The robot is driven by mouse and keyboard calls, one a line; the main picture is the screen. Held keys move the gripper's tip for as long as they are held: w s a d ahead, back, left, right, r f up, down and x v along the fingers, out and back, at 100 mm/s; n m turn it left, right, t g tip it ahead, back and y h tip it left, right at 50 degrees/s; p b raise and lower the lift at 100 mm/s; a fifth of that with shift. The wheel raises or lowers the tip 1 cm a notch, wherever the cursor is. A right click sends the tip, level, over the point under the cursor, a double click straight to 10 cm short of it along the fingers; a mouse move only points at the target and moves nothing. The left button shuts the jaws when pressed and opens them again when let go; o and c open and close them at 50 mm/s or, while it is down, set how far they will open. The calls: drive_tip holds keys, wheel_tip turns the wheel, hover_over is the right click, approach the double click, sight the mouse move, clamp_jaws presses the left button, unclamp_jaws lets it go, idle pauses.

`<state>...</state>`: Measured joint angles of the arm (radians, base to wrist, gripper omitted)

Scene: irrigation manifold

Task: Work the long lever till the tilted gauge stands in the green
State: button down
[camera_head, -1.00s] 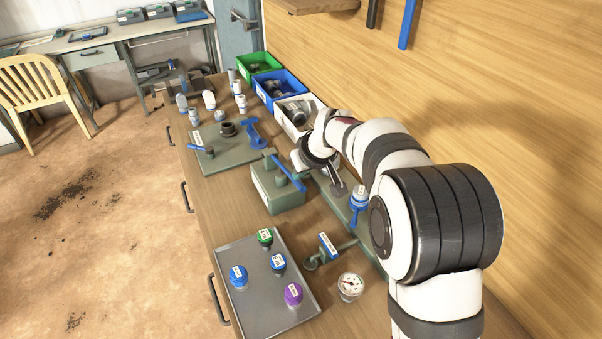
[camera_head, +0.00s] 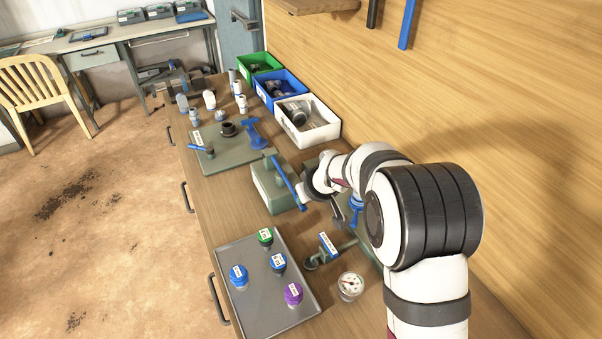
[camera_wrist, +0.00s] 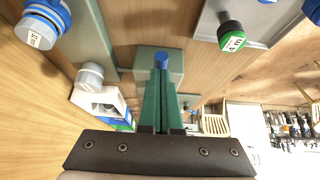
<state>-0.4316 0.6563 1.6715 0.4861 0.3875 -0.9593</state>
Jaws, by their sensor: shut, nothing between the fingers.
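The long blue lever (camera_head: 287,182) sits on a grey-green block (camera_head: 270,190) mid-bench. It runs from the block's back towards its front right corner. My gripper (camera_wrist: 162,85) is shut and empty, its green fingers together. In the head view, my wrist is just right of the lever, and the fingertips are hard to make out. In the wrist view, a blue end, probably the lever's (camera_wrist: 161,61), shows just past the fingertips; I cannot tell whether they touch. A round white gauge (camera_head: 351,285) stands at the front right of the bench, its face tipped; its needle is too small to read.
A grey tray (camera_head: 250,312) with several coloured caps lies in front. A smaller blue-handled valve (camera_head: 328,244) is left of the gauge. A white bin (camera_head: 322,133) and a plate with blue handles (camera_head: 222,158) stand behind. A wooden wall rises at the right.

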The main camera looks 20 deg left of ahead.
drive_tip(key=shift+s+d+f, duration=0.15)
drive_tip(key=shift+s+f, duration=0.05)
drive_tip(key=shift+f, duration=0.35)
drive_tip(key=v, duration=1.3)
drive_tip(key=shift+d+r, duration=0.2)
drive_tip(key=shift+r, duration=0.1)
drive_tip(key=shift+s, duration=0.1)
drive_tip(key=w+a+r, duration=0.3)
drive_tip(key=r, duration=0.5)
drive_tip(key=shift+w+a+r, duration=0.25)
drive_tip(key=shift+a, duration=0.05)
